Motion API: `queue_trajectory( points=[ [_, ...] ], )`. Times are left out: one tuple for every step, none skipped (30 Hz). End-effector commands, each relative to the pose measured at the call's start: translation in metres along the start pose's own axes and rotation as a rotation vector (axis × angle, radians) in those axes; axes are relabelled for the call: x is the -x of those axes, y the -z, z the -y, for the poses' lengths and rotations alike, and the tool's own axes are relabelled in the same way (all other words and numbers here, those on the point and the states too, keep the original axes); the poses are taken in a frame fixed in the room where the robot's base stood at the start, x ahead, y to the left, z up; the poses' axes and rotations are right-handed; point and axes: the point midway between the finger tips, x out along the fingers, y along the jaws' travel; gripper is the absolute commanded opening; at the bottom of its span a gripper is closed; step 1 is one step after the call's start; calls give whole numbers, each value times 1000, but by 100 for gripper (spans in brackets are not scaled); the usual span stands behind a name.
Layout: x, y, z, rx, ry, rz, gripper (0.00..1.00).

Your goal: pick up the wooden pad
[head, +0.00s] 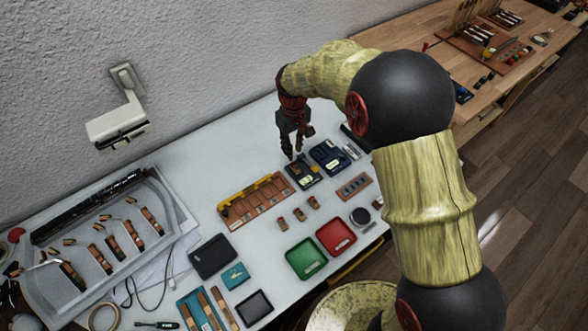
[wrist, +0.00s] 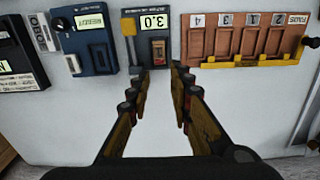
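A small brown piece (wrist: 158,48), which looks like the wooden pad, sits in a dark device (wrist: 155,22) labelled 3.0, just beyond my fingertips in the wrist view. In the head view that device (head: 303,172) stands on the white table below my gripper (head: 294,153). My gripper (wrist: 160,82) points toward it with its fingers apart and nothing between them. Small brown blocks (head: 299,214) also lie loose on the table in the head view. I cannot tell for certain which piece is meant.
A brown slotted tray (head: 255,202) with a yellow bar lies beside the device. A blue device (head: 328,156) stands on its other side. Green (head: 306,258) and red (head: 336,236) trays lie nearer the front edge. Bare white table (wrist: 230,110) lies around my fingers.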

Motion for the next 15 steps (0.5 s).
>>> queue_trajectory(
  points=[
    [-7, -4, 1, 11, 3, 11, 21],
    [-9, -4, 1, 15, 3, 11, 21],
    [-13, -5, 1, 18, 3, 11, 21],
    [-16, -5, 1, 18, 3, 10, 21],
    [-20, -5, 1, 18, 3, 10, 21],
    [-24, -5, 1, 17, 3, 10, 21],
    [-27, -5, 1, 17, 3, 10, 21],
    [-30, -5, 1, 17, 3, 10, 21],
    [-32, -5, 1, 17, 3, 10, 21],
    [-34, -5, 1, 17, 3, 10, 21],
    [-36, -5, 1, 16, 3, 10, 21],
    [-39, -5, 1, 16, 3, 10, 21],
    [-42, -5, 0, 16, 3, 10, 21],
    [-46, -6, 0, 16, 3, 10, 21],
    [-52, -6, 0, 16, 3, 10, 21]
  ],
)
